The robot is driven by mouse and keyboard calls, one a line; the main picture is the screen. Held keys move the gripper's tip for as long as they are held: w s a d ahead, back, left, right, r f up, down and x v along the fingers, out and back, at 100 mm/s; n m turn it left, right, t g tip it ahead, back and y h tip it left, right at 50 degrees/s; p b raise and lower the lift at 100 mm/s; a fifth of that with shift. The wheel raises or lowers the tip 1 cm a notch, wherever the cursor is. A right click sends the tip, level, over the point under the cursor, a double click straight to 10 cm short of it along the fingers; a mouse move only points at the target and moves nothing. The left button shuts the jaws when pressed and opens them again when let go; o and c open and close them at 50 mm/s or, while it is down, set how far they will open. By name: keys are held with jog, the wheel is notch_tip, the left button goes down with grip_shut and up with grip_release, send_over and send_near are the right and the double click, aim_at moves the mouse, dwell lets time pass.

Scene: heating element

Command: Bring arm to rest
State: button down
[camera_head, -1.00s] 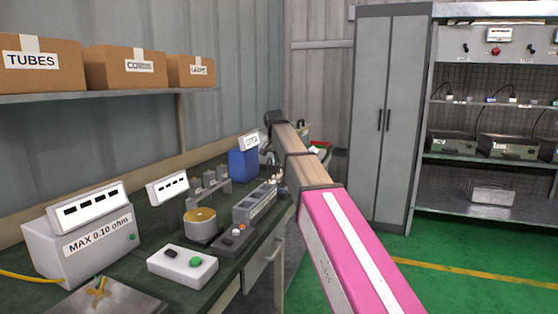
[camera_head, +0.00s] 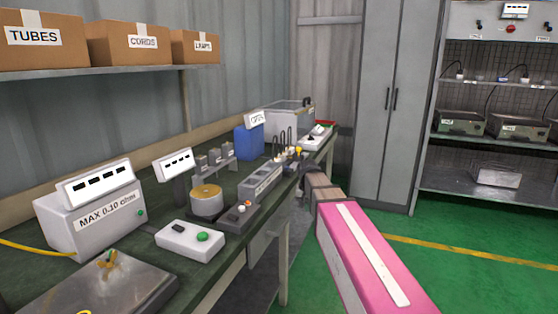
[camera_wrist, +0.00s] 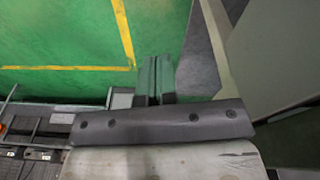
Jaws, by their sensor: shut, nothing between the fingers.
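My arm (camera_head: 365,250), pink with a white stripe and brownish links beyond, reaches forward from the lower right in the head view, beside the right edge of the workbench (camera_head: 225,275). Its far end is lower than the bench's back items. My gripper (camera_wrist: 157,60) shows in the wrist view as two fingers side by side, shut and empty, over the green floor (camera_wrist: 60,35). The gripper's fingers cannot be made out in the head view.
The bench holds a white meter box (camera_head: 90,215), a white button box (camera_head: 190,240), a blue container (camera_head: 249,142) and a clear-walled box (camera_head: 285,125). A grey cabinet (camera_head: 385,110) and metal shelves (camera_head: 480,190) stand behind. Green floor is free at right.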

jog(key=s+d+f+n, duration=0.1)
jog(key=s+d+f, duration=0.2)
jog(key=s+f, duration=0.5)
jog(key=s+d+f+n+g, duration=0.1)
jog(key=s+d+f, duration=0.3)
jog(key=s+f, duration=0.5)
jog(key=s, duration=0.2)
jog(key=shift+s+f+g+y, duration=0.3)
jog(key=shift+s+y, duration=0.05)
jog(key=shift+y, duration=0.05)
